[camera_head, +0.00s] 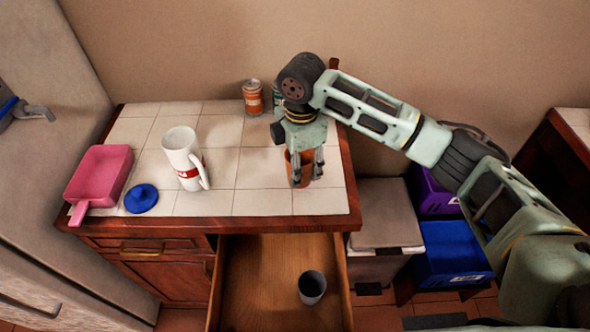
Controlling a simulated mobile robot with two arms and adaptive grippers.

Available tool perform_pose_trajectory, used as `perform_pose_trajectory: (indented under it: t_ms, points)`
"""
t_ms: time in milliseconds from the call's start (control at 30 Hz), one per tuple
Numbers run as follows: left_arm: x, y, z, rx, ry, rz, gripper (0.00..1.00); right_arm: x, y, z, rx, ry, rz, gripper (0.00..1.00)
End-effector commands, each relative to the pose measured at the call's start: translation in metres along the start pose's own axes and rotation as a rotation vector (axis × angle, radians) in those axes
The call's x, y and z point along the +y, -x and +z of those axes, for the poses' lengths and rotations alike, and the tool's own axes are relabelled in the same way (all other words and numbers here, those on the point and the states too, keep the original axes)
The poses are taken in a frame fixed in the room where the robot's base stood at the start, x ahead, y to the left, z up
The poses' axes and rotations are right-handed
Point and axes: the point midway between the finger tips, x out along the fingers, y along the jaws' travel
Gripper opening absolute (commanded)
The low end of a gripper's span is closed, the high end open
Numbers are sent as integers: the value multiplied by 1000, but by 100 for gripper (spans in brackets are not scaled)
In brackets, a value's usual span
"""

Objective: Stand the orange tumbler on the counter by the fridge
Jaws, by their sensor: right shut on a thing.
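My right gripper (308,174) is shut on the orange tumbler (305,170), with its fingers pointing down around it. The tumbler is upright over the right part of the white tiled counter (235,203). The fingers hide part of it, and I cannot tell whether its base touches the tiles. The grey fridge (45,60) stands along the counter's left side. My left gripper is not in view.
A white mug (181,157), a pink scoop-like tray (98,174) and a blue lid (141,198) stand on the left half. Cans (253,97) are at the back. An open drawer (255,285) below holds a grey cup (312,287). Tiles between mug and tumbler are clear.

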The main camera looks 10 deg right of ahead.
Motion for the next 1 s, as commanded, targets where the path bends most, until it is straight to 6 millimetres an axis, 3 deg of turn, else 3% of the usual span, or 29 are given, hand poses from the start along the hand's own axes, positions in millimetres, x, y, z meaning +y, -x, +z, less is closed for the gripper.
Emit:
perform_pose_trajectory:
  t_ms: [200, 467, 833, 867, 1000]
  points:
    - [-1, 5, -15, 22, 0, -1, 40, 8, -11, -4, -1, 1, -2, 21]
    - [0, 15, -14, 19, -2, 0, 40, 7, -44, -4, -2, 1, -1, 21]
    - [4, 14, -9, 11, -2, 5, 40, 7, -49, -4, -1, 1, 0, 21]
    - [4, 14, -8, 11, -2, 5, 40, 7, -49, -4, -1, 1, 1, 48]
    - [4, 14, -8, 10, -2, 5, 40, 7, -49, -4, -1, 1, 1, 60]
